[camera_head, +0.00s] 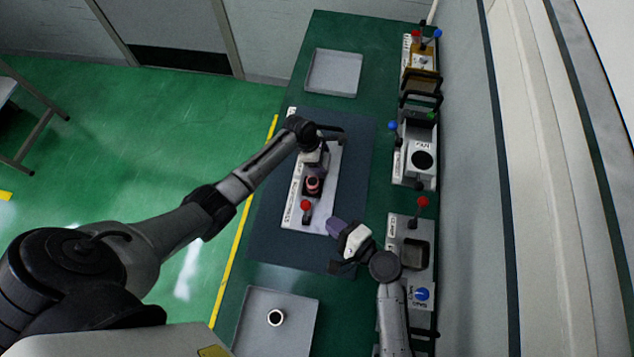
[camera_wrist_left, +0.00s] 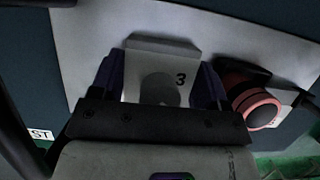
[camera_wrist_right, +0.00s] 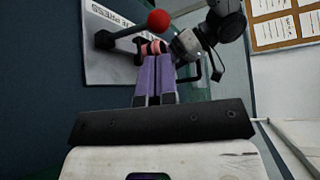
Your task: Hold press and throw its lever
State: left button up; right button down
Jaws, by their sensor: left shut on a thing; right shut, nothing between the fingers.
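The press is a pale plate (camera_head: 326,210) on a dark mat, with a red-ball lever (camera_head: 305,206) at its near end and a dark-and-pink cylinder (camera_head: 313,185) beyond it. My left gripper (camera_head: 315,172) is over the plate's far part. In the left wrist view its purple fingers (camera_wrist_left: 157,85) are shut on a pale block marked 3 (camera_wrist_left: 160,62), beside the pink-ended cylinder (camera_wrist_left: 257,107). My right gripper (camera_head: 333,228) is shut and empty, right of the lever and apart from it. In the right wrist view the red ball (camera_wrist_right: 158,21) shows just beyond the purple fingers (camera_wrist_right: 155,78).
A grey tray (camera_head: 333,72) lies at the far end of the green table. Another tray (camera_head: 255,335) with a small round part lies at the near end. Several lever and knob fixtures (camera_head: 398,172) line the right edge by the wall.

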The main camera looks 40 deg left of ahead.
jog(key=x, duration=0.6)
jog(key=shift+a+f, duration=0.1)
jog(key=shift+a, duration=0.1)
jog(key=shift+w+a+f, duration=0.15)
jog(key=shift+w+a, duration=0.6)
jog(key=shift+w, duration=0.3)
jog(key=w+r+v, duration=0.1)
jog(key=v, duration=1.3)
send_near(306, 212)
jog(key=w+a+r, duration=0.1)
jog(key=a, duration=0.5)
jog(key=shift+w+a+r, duration=0.25)
jog(key=shift+a, duration=0.05)
